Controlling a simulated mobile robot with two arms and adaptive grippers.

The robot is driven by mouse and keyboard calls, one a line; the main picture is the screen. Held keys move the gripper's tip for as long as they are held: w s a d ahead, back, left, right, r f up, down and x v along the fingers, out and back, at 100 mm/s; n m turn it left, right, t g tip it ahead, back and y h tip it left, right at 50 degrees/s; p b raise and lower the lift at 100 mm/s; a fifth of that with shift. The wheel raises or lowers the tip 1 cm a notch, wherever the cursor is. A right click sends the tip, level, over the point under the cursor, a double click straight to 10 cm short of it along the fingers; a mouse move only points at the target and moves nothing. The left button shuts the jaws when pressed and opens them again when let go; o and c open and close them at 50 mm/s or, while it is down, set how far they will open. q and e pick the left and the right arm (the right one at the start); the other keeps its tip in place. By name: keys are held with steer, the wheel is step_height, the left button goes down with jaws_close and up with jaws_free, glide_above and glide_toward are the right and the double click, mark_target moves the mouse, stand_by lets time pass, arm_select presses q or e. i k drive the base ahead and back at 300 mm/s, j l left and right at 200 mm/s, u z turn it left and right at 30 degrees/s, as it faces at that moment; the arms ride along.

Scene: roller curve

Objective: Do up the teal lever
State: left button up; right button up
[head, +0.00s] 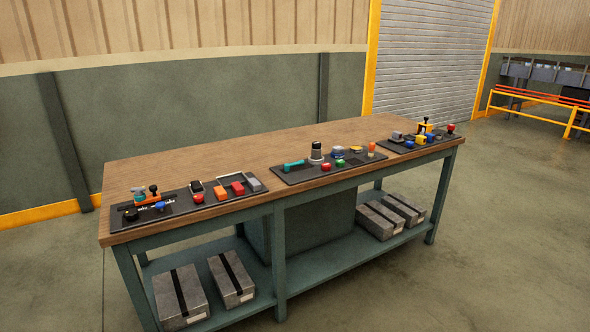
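A teal lever (293,164) lies low, near the left end of the middle dark panel (290,178) on the workbench. It looks roughly level, but it is too small to tell its exact position. A smaller teal part (138,193) shows on the left panel beside an orange piece. I cannot tell whether it is a lever too. Neither of my grippers is in view.
The wooden workbench (240,148) also bears a left panel (178,212) and a right panel with coloured controls. Grey boxes (181,296) sit on its lower shelf. The floor (480,260) in front and to the right is clear. A yellow railing (540,97) stands far right.

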mark_target(286, 166)
steer(key=i+u, duration=0.25)
steer(key=i, duration=1.35)
